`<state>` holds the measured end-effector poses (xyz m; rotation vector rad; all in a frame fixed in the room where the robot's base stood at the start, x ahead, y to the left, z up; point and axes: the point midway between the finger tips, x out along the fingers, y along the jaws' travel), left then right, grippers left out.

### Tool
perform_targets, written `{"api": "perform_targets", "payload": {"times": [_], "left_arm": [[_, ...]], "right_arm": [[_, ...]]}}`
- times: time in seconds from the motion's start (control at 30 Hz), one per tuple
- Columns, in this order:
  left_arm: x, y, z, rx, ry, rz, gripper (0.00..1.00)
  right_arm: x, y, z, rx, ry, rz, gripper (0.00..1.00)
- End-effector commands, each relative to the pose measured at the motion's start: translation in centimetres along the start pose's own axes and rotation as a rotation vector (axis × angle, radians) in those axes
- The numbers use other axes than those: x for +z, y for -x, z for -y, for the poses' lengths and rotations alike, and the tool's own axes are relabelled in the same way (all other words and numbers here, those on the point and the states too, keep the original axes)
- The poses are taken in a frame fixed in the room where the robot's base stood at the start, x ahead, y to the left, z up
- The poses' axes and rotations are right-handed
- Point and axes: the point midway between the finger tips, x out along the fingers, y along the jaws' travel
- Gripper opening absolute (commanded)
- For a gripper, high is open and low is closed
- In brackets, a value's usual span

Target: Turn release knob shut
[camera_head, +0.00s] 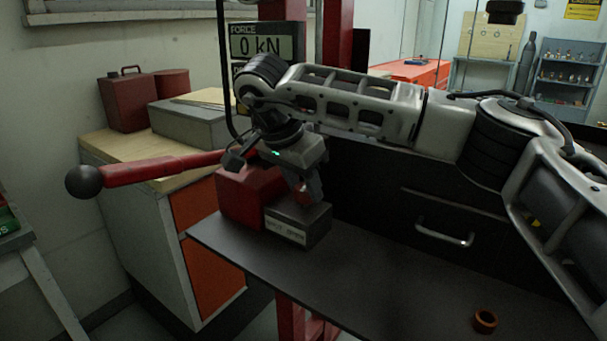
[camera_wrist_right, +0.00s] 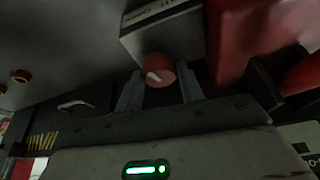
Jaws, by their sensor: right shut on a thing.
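The release knob is a round red knob with a white pointer line. It shows in the wrist view (camera_wrist_right: 158,70), in front of a grey labelled block (camera_wrist_right: 165,30). In the head view the block (camera_head: 297,226) sits on the dark bench, against a red housing. My right gripper (camera_head: 305,190) reaches down over the block, and its fingers largely hide the knob there. In the wrist view the right gripper (camera_wrist_right: 160,88) has one finger on each side of the knob and is shut on it. The pointer line lies slanted. My left gripper is in neither view.
A red lever with a black ball end (camera_head: 84,181) sticks out left of the red housing (camera_head: 243,194). A force display (camera_head: 264,46) reads 0 kN behind my arm. A brown ring (camera_head: 485,321) lies on the dark bench top (camera_head: 390,290). The bench's middle is clear.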

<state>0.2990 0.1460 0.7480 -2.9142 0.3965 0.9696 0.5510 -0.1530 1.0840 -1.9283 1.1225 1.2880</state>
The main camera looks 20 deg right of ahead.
Motion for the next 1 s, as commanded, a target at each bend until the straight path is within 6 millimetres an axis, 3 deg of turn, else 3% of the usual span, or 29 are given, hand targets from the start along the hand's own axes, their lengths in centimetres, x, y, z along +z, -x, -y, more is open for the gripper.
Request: {"api": "perform_targets", "payload": {"times": [0.43,1.0], "left_arm": [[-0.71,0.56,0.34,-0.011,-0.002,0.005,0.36],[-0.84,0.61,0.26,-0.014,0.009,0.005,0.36]], "right_arm": [[-0.05,0.18,0.21,0.106,-0.258,0.001,0.15],[-0.04,0.03,0.23,0.130,-0.318,0.002,0.15]]}}
